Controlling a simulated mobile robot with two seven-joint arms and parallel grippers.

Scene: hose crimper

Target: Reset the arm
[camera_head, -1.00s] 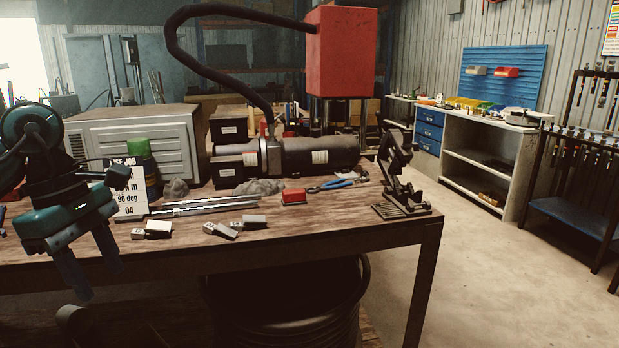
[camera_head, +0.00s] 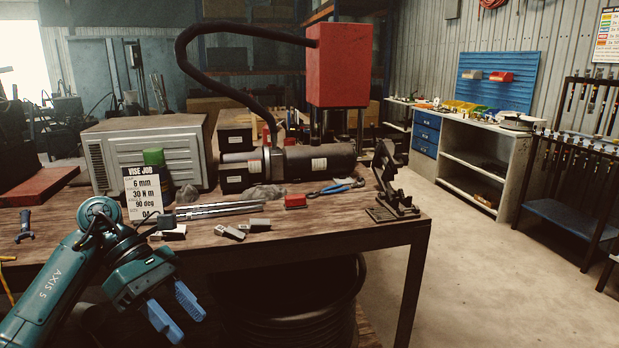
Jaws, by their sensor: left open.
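My left gripper (camera_head: 176,312) is teal with two blue fingers. It is open and empty, with a gap between the fingers. It hangs in front of the workbench's front edge, low in the view, with the fingers pointing down and to the right. My left arm (camera_head: 60,290) reaches in from the lower left. My right gripper is not in view.
The wooden workbench (camera_head: 330,232) carries a job card (camera_head: 143,195), metal rods (camera_head: 215,210), small metal blocks, a red block (camera_head: 295,201), pliers (camera_head: 336,187) and a black stand (camera_head: 392,185). A coiled hose (camera_head: 290,310) lies underneath.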

